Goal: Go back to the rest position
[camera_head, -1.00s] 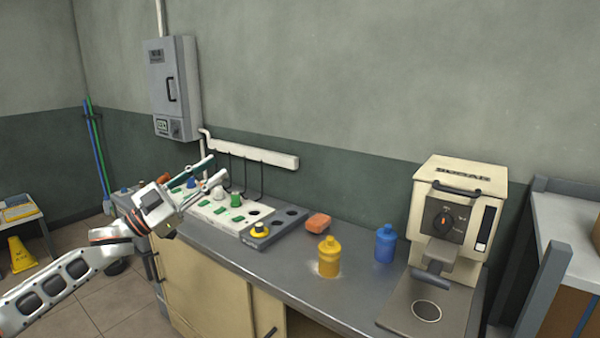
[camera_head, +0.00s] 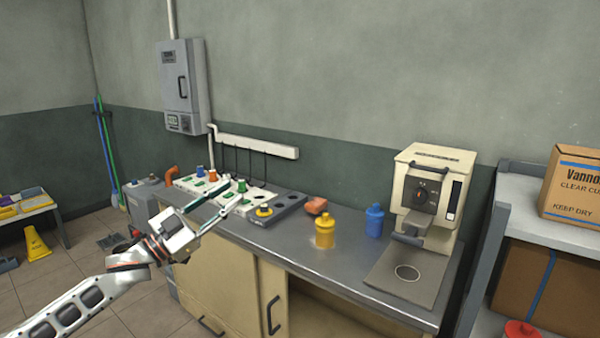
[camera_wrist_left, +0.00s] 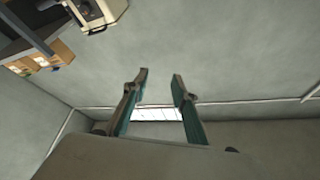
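My left arm comes in from the lower left in the head view. Its gripper (camera_head: 222,202) is in front of the counter's left part, and its fingers overlap the white rack in the picture. In the left wrist view the two fingers (camera_wrist_left: 160,80) stand apart with nothing between them, so the gripper is open and empty. That view shows mostly bare wall and ceiling, with the press at its top left. My right gripper is in neither view.
A shelf with a cardboard box (camera_head: 573,188) stands at the right.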

